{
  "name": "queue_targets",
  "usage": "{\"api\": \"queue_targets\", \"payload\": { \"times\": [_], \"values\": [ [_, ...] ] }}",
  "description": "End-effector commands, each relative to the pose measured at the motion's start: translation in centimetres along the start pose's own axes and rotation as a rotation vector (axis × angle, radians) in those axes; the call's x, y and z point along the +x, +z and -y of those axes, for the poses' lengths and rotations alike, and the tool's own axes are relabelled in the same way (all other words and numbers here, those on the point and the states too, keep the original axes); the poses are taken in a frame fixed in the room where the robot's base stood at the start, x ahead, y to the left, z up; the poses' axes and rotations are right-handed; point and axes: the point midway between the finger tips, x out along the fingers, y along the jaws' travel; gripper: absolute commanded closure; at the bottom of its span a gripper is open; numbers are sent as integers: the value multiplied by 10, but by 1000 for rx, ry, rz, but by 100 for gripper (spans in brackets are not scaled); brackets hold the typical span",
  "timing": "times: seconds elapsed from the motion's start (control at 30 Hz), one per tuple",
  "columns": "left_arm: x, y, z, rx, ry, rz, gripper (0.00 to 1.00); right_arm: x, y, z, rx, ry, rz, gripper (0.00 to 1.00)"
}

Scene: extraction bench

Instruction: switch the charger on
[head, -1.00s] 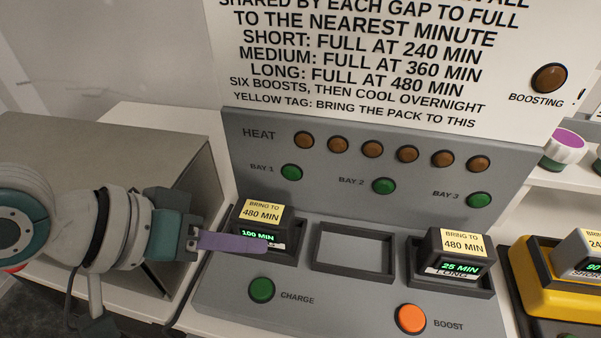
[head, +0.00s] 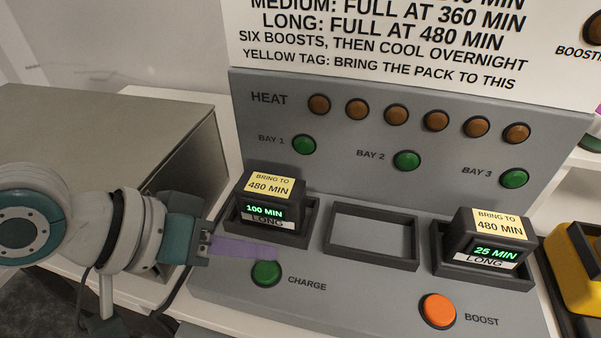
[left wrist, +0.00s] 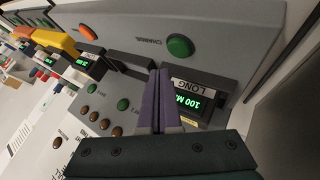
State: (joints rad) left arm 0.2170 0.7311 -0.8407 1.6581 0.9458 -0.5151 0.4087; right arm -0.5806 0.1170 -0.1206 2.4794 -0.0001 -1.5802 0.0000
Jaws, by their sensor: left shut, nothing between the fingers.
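The charger (head: 215,292) is a grey unit with three bays and an upright panel. Its green CHARGE button (head: 266,273) sits on the front deck below the first bay; it also shows in the left wrist view (left wrist: 180,46). My left gripper (head: 262,250) is shut and empty, its purple fingers just above and behind the CHARGE button, in front of the left pack. I cannot tell whether they touch anything. The left pack (head: 268,204) reads 100 MIN, LONG, in bay 1. The right pack (head: 486,240) reads 25 MIN, LONG, in bay 3. My right gripper is not in view.
The middle bay (head: 370,238) is empty. An orange BOOST button (head: 438,310) sits right of CHARGE. HEAT lamps (head: 357,109) look brown and unlit; the bay lamps (head: 407,160) are green. A grey box (head: 110,130) stands left, a yellow unit (head: 578,262) right.

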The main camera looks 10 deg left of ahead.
Motion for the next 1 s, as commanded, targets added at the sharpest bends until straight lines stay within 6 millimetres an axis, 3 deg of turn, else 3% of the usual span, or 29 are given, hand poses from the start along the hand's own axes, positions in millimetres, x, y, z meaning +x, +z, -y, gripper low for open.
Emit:
{"api": "queue_targets", "payload": {
  "times": [0.03, 0.17, 1.0],
  "values": [
    [7, 6, 5, 0, 0, 0, 100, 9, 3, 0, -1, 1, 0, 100],
    [12, 9, 8, -1, 0, 1, 100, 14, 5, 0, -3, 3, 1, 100],
    [11, 8, 8, 0, 1, 0, 100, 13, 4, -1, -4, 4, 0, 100]
  ]
}}
